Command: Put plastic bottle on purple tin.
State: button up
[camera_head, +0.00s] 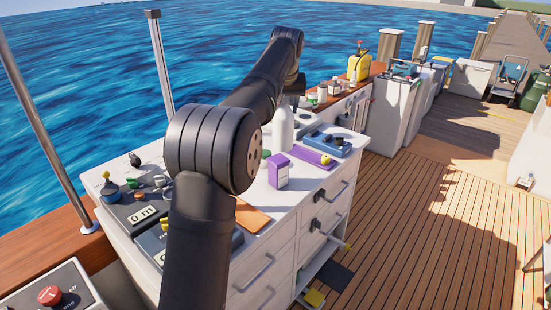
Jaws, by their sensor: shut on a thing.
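The white plastic bottle (281,131) is upright on the far side of the counter, just behind the purple tin (279,172) in the picture. Its lower end shows right above the tin's top edge; I cannot tell whether it touches the tin, the counter or neither. The purple tin is boxy, with a pale label, and stands on the white counter top. My gripper (290,99) is at the bottle's top and shut on it. The fingers are small, dark and partly hidden by my forearm.
A purple mat (306,155) with a yellow ball and a blue tool case (337,147) lie right of the bottle. An orange pad (252,216) lies in front of the tin. Dark devices (138,207) crowd the counter's left. Drawers with handles face the deck.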

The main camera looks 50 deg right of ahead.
jog(key=s+d+r, duration=0.3)
jog(key=s, duration=0.4)
jog(key=w+f, duration=1)
jog(key=w, duration=0.1)
jog(key=shift+w+d+f, duration=0.2)
jog(key=shift+w+f, duration=0.1)
jog(key=shift+f, duration=0.15)
jog(key=o, duration=1.2)
